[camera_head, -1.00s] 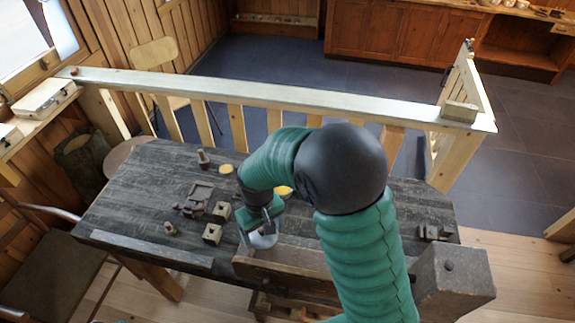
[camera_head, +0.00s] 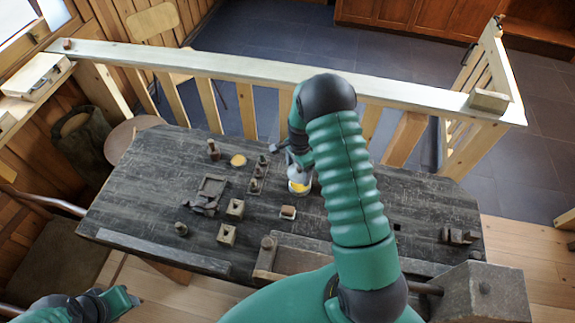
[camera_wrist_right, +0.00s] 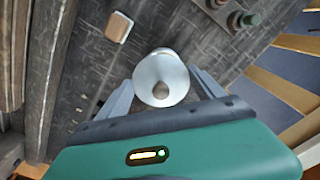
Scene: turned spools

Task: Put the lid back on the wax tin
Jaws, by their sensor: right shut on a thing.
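The wax tin (camera_head: 300,188), a small round tin with yellow wax showing, stands on the dark bench. My right gripper (camera_head: 297,163) is over it, shut on the pale metal lid (camera_head: 299,175). The lid hides most or all of the tin there. Yellow still shows below the lid in the head view; I cannot tell how wide the gap is. My left gripper (camera_head: 130,300) is at the bottom left, away from the bench; its jaws are unclear.
Another yellow round (camera_head: 238,160) lies further left. A rack with dark pegs (camera_head: 258,175) is close left of the tin. Wooden blocks (camera_head: 235,209) and a small pale-topped block (camera_head: 288,212) stand nearer. A vise (camera_head: 300,256) lines the front edge; a railing (camera_head: 250,72) runs behind.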

